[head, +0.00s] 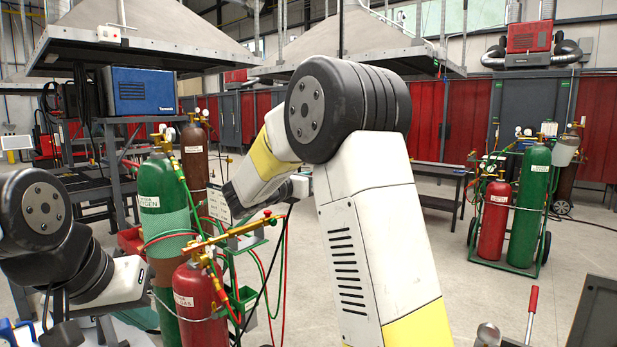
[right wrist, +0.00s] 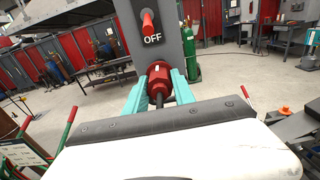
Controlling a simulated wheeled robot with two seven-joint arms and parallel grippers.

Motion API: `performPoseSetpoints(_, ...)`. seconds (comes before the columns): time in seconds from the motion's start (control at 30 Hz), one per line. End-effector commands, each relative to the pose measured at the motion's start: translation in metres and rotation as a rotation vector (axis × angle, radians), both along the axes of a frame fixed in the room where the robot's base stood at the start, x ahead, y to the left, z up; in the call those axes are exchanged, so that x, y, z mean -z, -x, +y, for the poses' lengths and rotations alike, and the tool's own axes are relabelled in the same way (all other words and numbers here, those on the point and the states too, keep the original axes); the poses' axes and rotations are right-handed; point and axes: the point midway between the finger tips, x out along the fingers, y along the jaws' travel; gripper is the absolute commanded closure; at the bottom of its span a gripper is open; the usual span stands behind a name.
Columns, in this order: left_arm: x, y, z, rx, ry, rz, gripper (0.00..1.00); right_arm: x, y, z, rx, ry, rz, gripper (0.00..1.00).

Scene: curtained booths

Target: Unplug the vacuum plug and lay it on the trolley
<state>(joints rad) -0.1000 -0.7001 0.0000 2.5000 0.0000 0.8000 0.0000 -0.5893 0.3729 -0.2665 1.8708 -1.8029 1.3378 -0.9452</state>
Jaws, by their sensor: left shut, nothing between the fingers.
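The red vacuum plug (right wrist: 159,78) sits against a grey post under a red switch lever marked OFF in the right wrist view, its black cable running back toward me. My right gripper (right wrist: 160,88) has its teal fingers on both sides of the plug, very near it; I cannot tell whether they press on it. In the head view my right arm hides the plug and this gripper. My left gripper (head: 68,334) is low at the left edge of the head view, shut and empty, away from the plug. I cannot make out the trolley for certain.
A green cylinder (head: 165,215) and a red cylinder (head: 197,300) stand on a cart between my arms. Another cylinder cart (head: 508,215) stands at the right. A blue machine (head: 140,90) sits on a bench at the back left.

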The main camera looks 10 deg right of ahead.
Motion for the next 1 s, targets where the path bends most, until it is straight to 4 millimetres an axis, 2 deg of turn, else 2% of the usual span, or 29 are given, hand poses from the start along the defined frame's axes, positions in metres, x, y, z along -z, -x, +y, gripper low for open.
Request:
performPoseSetpoints(0.03, 0.0, 0.0, 0.0, 0.0, 0.0, 0.0, 1.0, 0.0, 0.0, 0.0, 0.0, 0.0, 0.0, 0.94)
performPoseSetpoints(0.07, 0.0, 0.0, 0.0, 0.0, 0.0, 0.0, 1.0, 0.0, 0.0, 0.0, 0.0, 0.0, 0.0, 1.0)
performPoseSetpoints(0.3, 0.0, 0.0, 0.0, 0.0, 0.0, 0.0, 1.0, 0.0, 0.001, 0.002, -0.001, 0.0, -0.001, 1.0)
performPoseSetpoints(1.0, 0.0, 0.0, 0.0, 0.0, 0.0, 0.0, 1.0, -0.001, 0.018, 0.023, 0.0, 0.0, -0.001, 1.0)
